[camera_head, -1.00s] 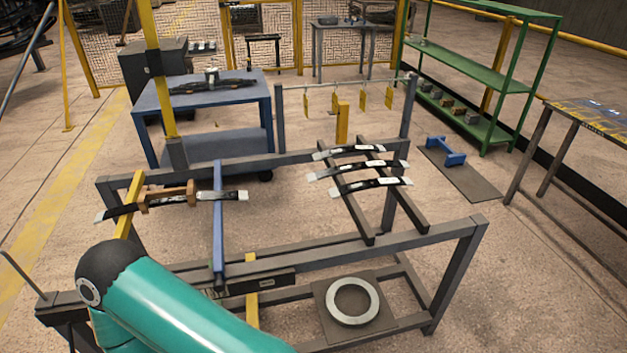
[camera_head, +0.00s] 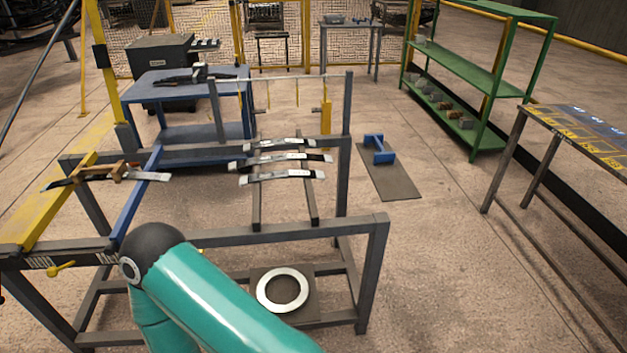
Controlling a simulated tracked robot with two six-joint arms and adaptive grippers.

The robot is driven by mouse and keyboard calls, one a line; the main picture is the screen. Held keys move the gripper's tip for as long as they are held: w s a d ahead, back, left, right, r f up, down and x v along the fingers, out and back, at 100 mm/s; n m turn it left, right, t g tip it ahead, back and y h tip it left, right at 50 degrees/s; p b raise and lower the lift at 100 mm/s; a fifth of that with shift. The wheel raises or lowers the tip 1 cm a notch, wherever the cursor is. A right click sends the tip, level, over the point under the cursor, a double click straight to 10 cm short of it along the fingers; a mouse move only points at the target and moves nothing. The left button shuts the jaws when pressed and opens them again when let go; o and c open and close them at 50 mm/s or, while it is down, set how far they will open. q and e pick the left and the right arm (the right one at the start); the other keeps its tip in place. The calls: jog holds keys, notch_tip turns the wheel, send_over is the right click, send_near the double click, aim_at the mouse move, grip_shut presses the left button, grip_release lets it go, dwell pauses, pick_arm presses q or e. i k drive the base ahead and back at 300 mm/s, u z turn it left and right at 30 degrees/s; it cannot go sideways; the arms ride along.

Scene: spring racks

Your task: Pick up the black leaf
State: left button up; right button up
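Three curved black leaves with pale ends lie across two dark rails of the rack: a back leaf (camera_head: 279,145), a middle leaf (camera_head: 286,160) and a front leaf (camera_head: 282,177). Another black leaf (camera_head: 145,176) lies across a yellow bar (camera_head: 60,205) and a blue bar (camera_head: 137,199) at the left, with a brown block-like piece (camera_head: 113,171) on it. One teal arm of mine crosses the bottom of the view, in front of the rack. Neither gripper is in view.
The grey rack frame (camera_head: 290,236) stands ahead, with a pale ring (camera_head: 283,290) on a plate low inside it. A blue table (camera_head: 185,92) stands behind. A green shelf (camera_head: 475,70) and a marked table (camera_head: 585,135) are at the right.

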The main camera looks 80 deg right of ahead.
aim_at(247, 179)
jog(key=z, duration=0.2)
jog(key=k, duration=0.3)
jog(key=u, duration=0.9)
jog(key=i, duration=0.1)
jog(key=z, duration=2.75)
jog(key=i, duration=1)
jog(key=u, duration=0.2)
